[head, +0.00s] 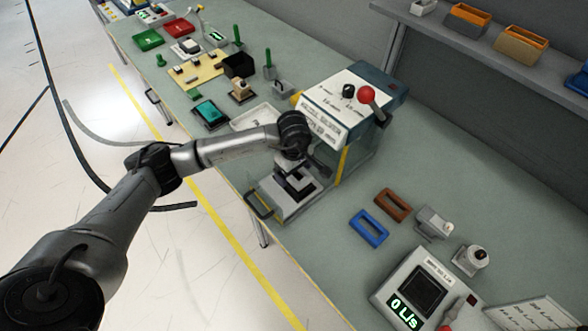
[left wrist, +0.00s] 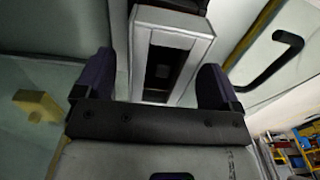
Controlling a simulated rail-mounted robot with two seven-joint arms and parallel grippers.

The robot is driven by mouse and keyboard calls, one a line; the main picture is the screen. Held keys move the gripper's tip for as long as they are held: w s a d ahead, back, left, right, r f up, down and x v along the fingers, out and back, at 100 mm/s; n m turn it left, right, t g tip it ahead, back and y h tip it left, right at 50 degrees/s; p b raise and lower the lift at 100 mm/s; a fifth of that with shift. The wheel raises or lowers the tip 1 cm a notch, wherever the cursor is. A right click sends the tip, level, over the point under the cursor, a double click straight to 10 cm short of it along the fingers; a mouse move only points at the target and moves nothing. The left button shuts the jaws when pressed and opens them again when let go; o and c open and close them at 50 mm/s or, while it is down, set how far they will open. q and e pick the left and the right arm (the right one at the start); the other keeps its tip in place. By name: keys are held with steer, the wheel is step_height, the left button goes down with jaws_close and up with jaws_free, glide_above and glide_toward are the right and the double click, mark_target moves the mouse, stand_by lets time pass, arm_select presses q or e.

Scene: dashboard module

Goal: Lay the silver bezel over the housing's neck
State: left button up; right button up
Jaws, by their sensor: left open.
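A silver rectangular frame, which looks like the bezel (left wrist: 201,48), shows in the left wrist view with a dark opening in its middle. In the head view a light grey piece with a dark centre (head: 297,205) lies under my left gripper, at the front of the bench machine. My left gripper (head: 301,172) is open. In the left wrist view its two fingers (left wrist: 154,80) stand apart on either side of the silver frame, with gaps showing. A dark block fills part of the opening; I cannot tell whether it is the housing's neck. My right gripper is in neither view.
The machine (head: 330,108) with a red ball lever (head: 367,95) stands just behind my gripper. A blue frame (head: 369,229) and a brown frame (head: 393,205) lie to the right. A digital meter (head: 418,292) is at front right. Several parts crowd the bench's far left.

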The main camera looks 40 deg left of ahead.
arm_select(q)
step_height(320, 180, up, 14)
stand_by(0.7)
steer(key=shift+f, duration=0.1)
stand_by(0.4)
